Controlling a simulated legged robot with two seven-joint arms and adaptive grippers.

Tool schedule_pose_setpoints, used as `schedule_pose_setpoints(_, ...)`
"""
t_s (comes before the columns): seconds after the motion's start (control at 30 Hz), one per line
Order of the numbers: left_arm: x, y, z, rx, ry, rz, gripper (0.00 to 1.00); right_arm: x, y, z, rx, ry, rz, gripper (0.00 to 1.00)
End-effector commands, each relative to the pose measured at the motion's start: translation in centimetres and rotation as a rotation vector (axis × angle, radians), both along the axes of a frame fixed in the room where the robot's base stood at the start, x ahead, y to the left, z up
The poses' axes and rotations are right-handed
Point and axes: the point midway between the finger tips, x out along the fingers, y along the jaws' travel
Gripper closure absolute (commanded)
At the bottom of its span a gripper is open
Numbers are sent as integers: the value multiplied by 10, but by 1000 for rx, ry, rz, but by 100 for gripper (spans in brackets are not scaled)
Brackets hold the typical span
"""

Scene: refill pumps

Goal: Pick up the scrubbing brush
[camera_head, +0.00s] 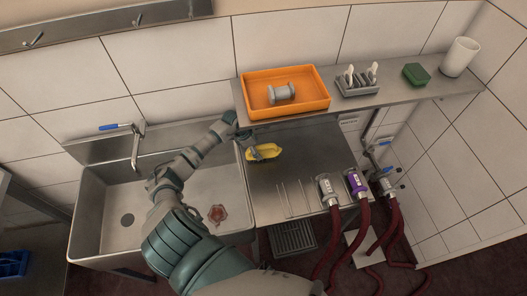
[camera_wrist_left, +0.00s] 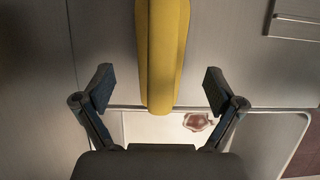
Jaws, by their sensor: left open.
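The scrubbing brush appears to be the yellow object (camera_head: 264,152) lying on the steel counter, just right of the sink; its bristles cannot be made out. In the left wrist view its long yellow body (camera_wrist_left: 162,50) runs from the top edge down to between my fingers. My left gripper (camera_head: 250,147) is at the left end of the yellow object. In the left wrist view the gripper (camera_wrist_left: 159,88) is open, with one finger on each side of the yellow body and a gap on both sides. My right gripper is not in view.
The sink (camera_head: 113,190) is at the left, with a reddish-brown item (camera_head: 217,214) in it. An orange tray (camera_head: 318,103) holding a grey spool-like part, a grey holder (camera_head: 357,86), a green sponge (camera_head: 416,73) and a white cup (camera_head: 460,57) stand on the shelf behind. Pumps with red hoses stand right.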

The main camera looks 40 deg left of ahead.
Motion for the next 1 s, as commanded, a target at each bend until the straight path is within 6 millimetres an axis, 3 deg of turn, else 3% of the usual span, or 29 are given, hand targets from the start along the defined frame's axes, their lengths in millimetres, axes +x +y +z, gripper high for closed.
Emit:
schedule_pose_setpoints(0.23,33,-26,2,-6,-3,-1,6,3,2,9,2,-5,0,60)
schedule_pose_setpoints(0.4,37,-30,-24,-4,1,1,6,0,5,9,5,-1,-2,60)
schedule_pose_setpoints(0.7,38,-31,-28,0,0,-1,6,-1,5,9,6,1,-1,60)
schedule_pose_setpoints(0.9,38,-31,-28,0,0,-1,56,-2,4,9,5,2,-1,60)
schedule_pose_setpoints(1.0,38,-31,-29,0,0,-1,75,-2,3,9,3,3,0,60)
